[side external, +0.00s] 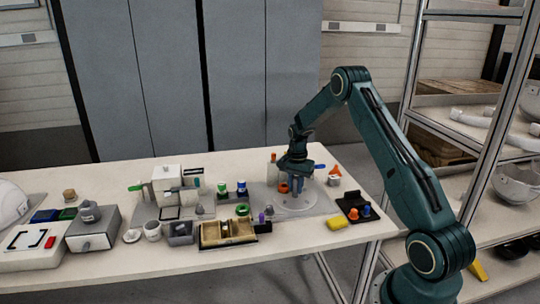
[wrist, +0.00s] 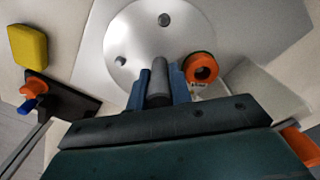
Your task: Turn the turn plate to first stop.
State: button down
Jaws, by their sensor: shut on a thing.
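The turn plate (wrist: 135,42) is a pale round metal disc on a grey base board, with short grey posts standing on it. It also shows in the side external view (side external: 290,207) near the right end of the table. My gripper (wrist: 160,90) is over the plate, its blue fingers shut on a grey upright post (wrist: 158,78).
A yellow block (side external: 337,222) and a black holder (side external: 354,206) with orange and blue knobs stand right of the plate. A wooden tray (side external: 228,232), a green ring (side external: 242,209) and small parts lie to its left. A metal shelf rack is at the right.

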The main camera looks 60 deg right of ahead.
jog(key=shift+r+m, duration=0.1)
jog(key=shift+m, duration=3)
jog(key=c, duration=1.5)
grip_release()
jog(key=shift+c, duration=0.2)
notch_tip(320, 180, up, 14)
